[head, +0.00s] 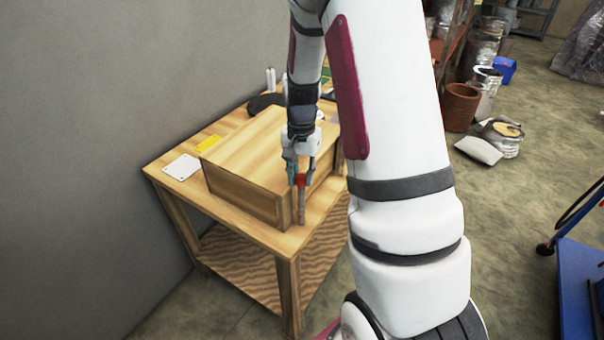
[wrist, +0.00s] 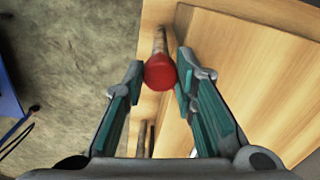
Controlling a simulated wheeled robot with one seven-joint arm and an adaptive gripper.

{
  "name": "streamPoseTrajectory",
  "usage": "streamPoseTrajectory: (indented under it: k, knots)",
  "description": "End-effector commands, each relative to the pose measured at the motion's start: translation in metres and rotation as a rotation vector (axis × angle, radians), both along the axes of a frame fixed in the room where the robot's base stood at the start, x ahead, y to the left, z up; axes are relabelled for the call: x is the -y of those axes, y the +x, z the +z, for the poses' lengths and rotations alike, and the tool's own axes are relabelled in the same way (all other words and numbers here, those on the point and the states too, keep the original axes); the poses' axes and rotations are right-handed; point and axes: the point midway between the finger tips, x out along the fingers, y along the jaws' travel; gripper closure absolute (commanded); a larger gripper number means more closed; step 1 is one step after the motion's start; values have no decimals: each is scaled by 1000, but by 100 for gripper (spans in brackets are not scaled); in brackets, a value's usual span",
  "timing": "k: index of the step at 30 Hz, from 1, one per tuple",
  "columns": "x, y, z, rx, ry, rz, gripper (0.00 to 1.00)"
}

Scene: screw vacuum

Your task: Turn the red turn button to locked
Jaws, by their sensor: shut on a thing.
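The red turn button (head: 300,180) shows at the front corner of a wooden box (head: 245,160), with a brown rod-like part (head: 301,208) below it. In the wrist view the red turn button (wrist: 160,73) is a rounded red end between the fingertips, and the rod runs away beyond it. My gripper (head: 301,172) points down from above and is shut on the red button; in the wrist view my gripper (wrist: 160,68) has one finger at each side of it. The button's markings and turn position cannot be made out.
The box stands on a wooden table (head: 172,192) against a grey wall. A white plate (head: 182,167) and a yellow piece (head: 208,143) lie left of the box. Dark and white items stand behind it. A blue cart (head: 580,265) is at the right; open floor lies between.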

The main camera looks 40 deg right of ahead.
Motion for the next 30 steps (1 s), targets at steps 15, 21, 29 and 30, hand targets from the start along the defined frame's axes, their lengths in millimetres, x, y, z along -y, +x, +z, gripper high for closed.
streamPoseTrajectory:
  k: [15, 21, 29, 30]
  knots:
    - [0, 1, 1, 3, -1, 441, 100]
    - [0, 1, 1, 3, -1, 545, 100]
    - [0, 1, 1, 3, -1, 610, 100]
    - [0, 1, 1, 3, -1, 615, 100]
